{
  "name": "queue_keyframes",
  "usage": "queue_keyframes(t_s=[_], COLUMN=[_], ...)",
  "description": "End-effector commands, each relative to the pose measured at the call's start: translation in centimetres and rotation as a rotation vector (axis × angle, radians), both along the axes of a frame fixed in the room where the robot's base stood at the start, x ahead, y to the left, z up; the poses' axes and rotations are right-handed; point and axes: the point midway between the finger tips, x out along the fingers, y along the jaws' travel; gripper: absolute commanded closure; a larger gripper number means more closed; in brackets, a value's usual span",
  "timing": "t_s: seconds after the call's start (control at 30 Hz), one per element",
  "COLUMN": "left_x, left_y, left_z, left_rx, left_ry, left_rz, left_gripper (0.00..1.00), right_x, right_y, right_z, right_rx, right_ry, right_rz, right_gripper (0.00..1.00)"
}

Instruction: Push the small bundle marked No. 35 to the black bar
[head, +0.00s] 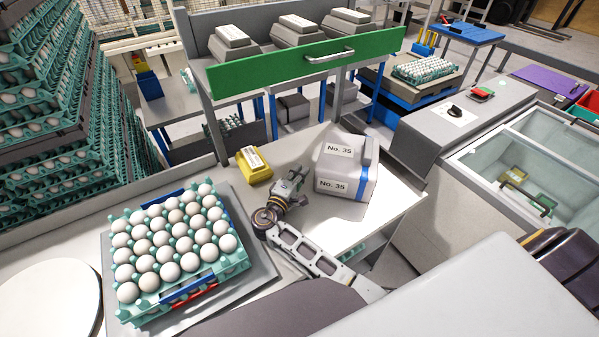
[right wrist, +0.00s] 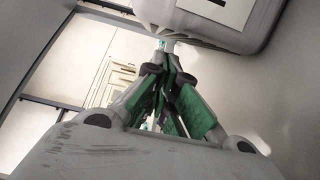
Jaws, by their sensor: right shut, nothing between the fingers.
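The small grey-white bundle (head: 347,168) marked No. 35 stands on the white table, with two labels and a blue band near its right side. My right gripper (head: 297,174) is just left of it, low over the table, with its fingers together and nothing held. In the right wrist view the closed fingertips (right wrist: 166,48) are close to the lower edge of the bundle (right wrist: 212,32); I cannot tell if they touch. A dark strip runs along the table's right edge beyond the bundle, but I cannot tell whether it is the black bar. My left gripper is not in view.
A yellow box (head: 254,166) lies on the table left of my right gripper. A teal egg tray (head: 150,312) full of eggs stands at the front left. A green-fronted shelf (head: 300,66) with grey boxes stands behind. Clear table lies in front of the bundle.

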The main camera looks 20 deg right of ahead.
Motion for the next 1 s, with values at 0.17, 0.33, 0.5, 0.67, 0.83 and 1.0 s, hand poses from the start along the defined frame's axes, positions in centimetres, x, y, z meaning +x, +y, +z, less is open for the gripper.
queue_keyframes(t_s=[0.17, 0.33, 0.5, 0.67, 0.83, 1.0], left_x=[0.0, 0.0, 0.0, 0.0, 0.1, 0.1], left_y=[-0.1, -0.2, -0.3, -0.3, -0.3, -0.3], left_z=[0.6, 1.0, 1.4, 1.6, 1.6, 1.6], left_rx=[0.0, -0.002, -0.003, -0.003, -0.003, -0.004], left_ry=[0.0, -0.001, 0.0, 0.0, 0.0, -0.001], left_rz=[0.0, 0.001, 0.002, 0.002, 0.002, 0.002], left_gripper=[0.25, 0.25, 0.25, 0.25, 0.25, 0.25], right_x=[1.4, 2.9, 4.2, 4.9, 5.2, 5.2], right_y=[-1.7, -3.5, -4.9, -5.8, -6.2, -6.2], right_z=[0.2, 0.2, 0.2, 0.1, 0.0, 0.0], right_rx=[-0.001, -0.001, -0.001, 0.001, 0.001, 0.001], right_ry=[0.001, 0.0, 0.001, -0.001, 0.001, 0.001], right_rz=[-0.001, -0.001, 0.0, 0.0, 0.001, 0.001], right_gripper=[1.0, 1.0, 1.0, 1.0, 1.0, 1.0])
